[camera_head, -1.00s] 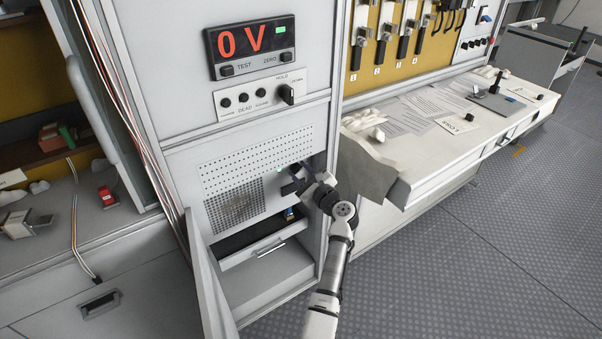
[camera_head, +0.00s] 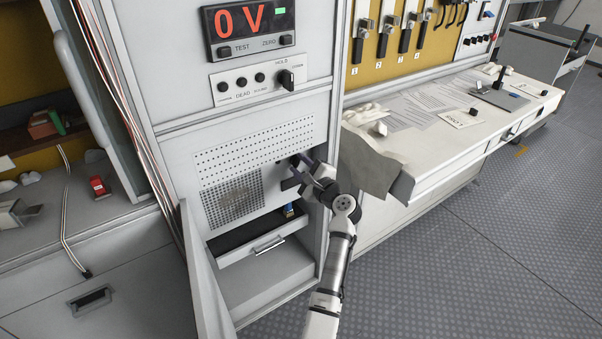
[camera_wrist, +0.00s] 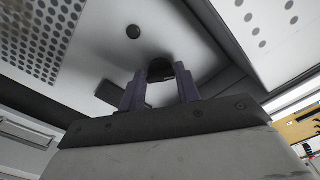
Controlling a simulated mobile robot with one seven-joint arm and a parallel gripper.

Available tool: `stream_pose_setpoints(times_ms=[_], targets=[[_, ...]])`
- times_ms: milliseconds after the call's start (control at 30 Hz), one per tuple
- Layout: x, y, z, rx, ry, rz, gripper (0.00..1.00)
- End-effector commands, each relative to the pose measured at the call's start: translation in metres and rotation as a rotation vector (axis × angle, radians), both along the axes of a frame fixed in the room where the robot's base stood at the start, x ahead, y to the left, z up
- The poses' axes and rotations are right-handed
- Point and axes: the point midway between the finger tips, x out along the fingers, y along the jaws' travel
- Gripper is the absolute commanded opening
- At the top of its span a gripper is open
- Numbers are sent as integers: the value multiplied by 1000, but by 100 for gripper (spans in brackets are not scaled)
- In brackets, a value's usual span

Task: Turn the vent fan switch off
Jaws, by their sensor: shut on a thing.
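The vent fan switch is a dark knob (camera_wrist: 160,70) on the light perforated panel (camera_head: 255,150), to the right of the fan grille (camera_head: 232,199). In the wrist view it sits between the two purple-grey fingers of my gripper (camera_wrist: 160,84), which is shut on it. In the head view my gripper (camera_head: 297,174) reaches the right part of the panel and covers most of the switch. Its exact turn position is hidden.
Above is a red 0 V display (camera_head: 249,20) with a knob row (camera_head: 258,82) below it. An open drawer (camera_head: 262,249) lies under the panel. A grey door (camera_head: 203,270) stands open at left. A white bench (camera_head: 455,115) is close to the right of my arm.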

Motion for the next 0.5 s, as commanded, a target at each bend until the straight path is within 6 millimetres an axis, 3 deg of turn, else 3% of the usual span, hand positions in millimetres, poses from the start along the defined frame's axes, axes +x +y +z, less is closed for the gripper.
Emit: stream_pose_setpoints(times_ms=[500], targets=[[-1, 0, -6, -371, -247, -1, 10]])
